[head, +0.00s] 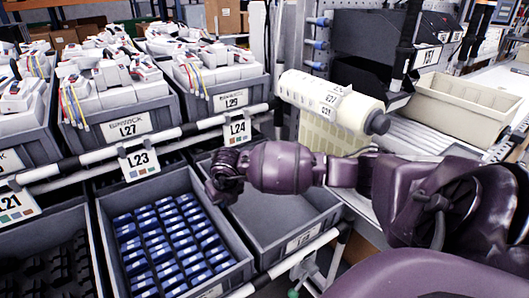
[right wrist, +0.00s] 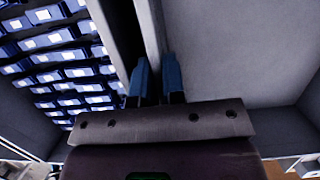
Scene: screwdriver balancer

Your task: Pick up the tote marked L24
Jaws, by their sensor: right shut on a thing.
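The L24 tag (head: 237,129) hangs on the rail above an empty grey tote (head: 276,218), which also shows in the right wrist view (right wrist: 240,50). The tote's own front label is too blurred to read. My right gripper (head: 222,193) is at the tote's left wall, beside the neighbouring tote. In the right wrist view its two blue fingers (right wrist: 157,80) sit on either side of the tote's rim (right wrist: 151,35) and are shut on it. The left gripper is in neither view.
Left of it, close alongside, stands a grey tote (head: 106,208) full of blue parts, under the L23 tag (head: 139,159). Upper-row totes L27 (head: 128,124) and L29 (head: 232,98) hold white devices. A label roll (head: 330,98) and a beige bin (head: 463,105) are at the right.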

